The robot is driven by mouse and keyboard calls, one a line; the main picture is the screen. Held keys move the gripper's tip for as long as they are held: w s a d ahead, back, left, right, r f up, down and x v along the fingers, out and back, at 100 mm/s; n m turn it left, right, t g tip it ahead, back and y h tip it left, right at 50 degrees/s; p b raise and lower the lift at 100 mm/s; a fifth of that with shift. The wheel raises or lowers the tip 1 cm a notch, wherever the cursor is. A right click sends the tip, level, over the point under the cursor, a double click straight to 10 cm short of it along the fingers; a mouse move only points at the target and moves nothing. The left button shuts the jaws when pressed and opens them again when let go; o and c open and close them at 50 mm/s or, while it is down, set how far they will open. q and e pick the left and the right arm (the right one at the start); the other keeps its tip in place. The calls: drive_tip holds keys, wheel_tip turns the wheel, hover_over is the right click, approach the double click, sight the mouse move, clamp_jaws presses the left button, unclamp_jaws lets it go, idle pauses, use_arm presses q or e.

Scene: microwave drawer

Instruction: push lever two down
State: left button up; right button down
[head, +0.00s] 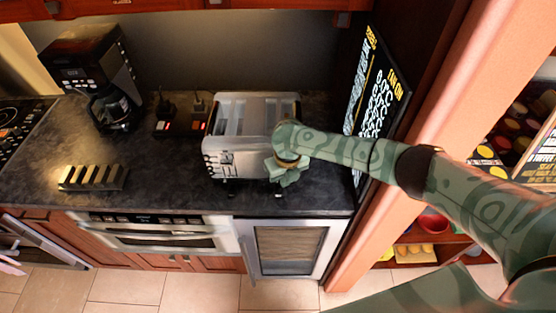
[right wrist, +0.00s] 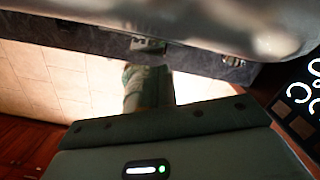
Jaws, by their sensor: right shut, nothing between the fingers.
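A silver toaster (head: 255,108) with long slots on top stands on the dark counter. Its front, with small dark and light control marks, faces me. My right gripper (head: 287,172) is shut and empty, at the front right corner of the toaster; the head view does not settle whether it touches. The gripper and forearm cover that corner, and I cannot make out lever two. In the right wrist view a blurred metallic surface (right wrist: 205,22), likely the toaster, fills the top, close to the camera.
A coffee maker (head: 88,70) stands at the back left of the counter (head: 165,178). A slatted block (head: 93,178) lies at the front left. Small dark items with red lights stand left of the toaster. A black lettered board (head: 376,88) leans at the right, behind my forearm.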

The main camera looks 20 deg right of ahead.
wheel_tip(320, 180, up, 18)
drive_tip(key=p, duration=0.2)
drive_tip(key=shift+a+f+t, duration=0.15)
drive_tip(key=shift+a+t, duration=0.15)
drive_tip(key=shift+w, duration=0.1)
